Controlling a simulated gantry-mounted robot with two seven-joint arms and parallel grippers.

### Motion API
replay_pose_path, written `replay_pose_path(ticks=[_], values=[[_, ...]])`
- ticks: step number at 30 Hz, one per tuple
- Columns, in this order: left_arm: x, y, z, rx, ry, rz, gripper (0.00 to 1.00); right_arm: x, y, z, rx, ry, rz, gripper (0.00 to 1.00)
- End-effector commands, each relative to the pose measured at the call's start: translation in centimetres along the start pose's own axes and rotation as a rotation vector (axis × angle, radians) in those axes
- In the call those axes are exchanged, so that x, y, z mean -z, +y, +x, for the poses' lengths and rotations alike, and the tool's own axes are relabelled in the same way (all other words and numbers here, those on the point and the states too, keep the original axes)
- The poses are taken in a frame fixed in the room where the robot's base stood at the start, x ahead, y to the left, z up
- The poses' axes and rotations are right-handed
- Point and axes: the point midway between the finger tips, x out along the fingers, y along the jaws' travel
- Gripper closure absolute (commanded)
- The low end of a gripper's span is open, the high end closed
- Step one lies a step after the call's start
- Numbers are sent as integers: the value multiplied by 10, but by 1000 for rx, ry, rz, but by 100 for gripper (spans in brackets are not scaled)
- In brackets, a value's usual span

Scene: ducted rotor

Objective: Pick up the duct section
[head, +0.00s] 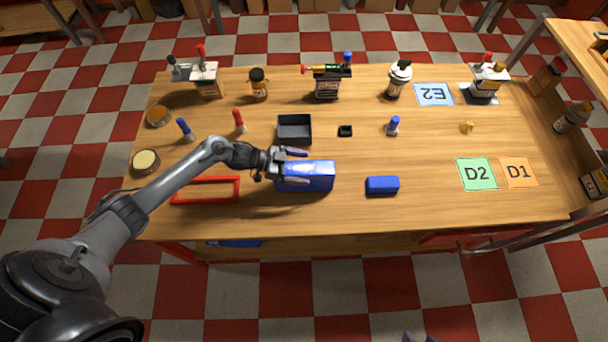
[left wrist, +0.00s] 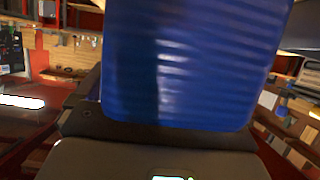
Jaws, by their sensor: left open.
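The larger blue box-shaped piece (head: 318,178), which I take for the duct section, lies on the table just right of the middle-left. In the left wrist view a blue ribbed surface (left wrist: 195,60) fills the upper middle, very close to the camera. My left gripper (head: 297,166) is open, with its fingers at the left part of the blue piece, one near its back edge and one over its front. Contact cannot be made out. Only a small dark tip, perhaps of my right gripper (head: 420,338), shows at the bottom edge.
A red frame (head: 238,189) lies beneath and beside my left arm. A black tray (head: 294,129) stands behind the blue piece, and a smaller blue block (head: 382,185) lies to its right. Mats D2 (head: 477,174) and D1 (head: 518,172) lie right. Bottles and tool holders line the back.

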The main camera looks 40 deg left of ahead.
Motion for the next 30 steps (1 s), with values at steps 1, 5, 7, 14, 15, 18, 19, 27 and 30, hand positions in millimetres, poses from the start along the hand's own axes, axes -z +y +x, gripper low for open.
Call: replay_pose_path(ticks=[1, 5, 7, 14, 15, 18, 19, 27, 30], values=[[0, 0, 0, 0, 0, 0, 5, 0, 0, 0, 0, 0, 0, 57], [0, 0, 0, 0, 0, 0, 11, 0, 0, 0, 0, 0, 0, 57], [0, 0, 0, 0, 0, -1, 22, 0, 0, 0, 0, 0, 0, 57], [0, 0, 0, 0, 0, -1, 57, 0, 0, 0, 0, -1, 0, 57], [0, 0, 0, 0, 0, -1, 64, 0, 0, 0, 0, -1, 0, 57], [0, 0, 0, 0, 0, -1, 79, 0, 0, 0, 0, -1, 0, 57], [0, 0, -1, 0, 0, -1, 83, 0, 0, 0, 0, -1, 0, 57], [1, 0, -1, 0, 1, 0, 85, 0, 0, 0, 0, -1, 0, 57], [3, 0, -2, 1, 0, -1, 85, 0, 0, 1, 0, -1, 0, 57]])
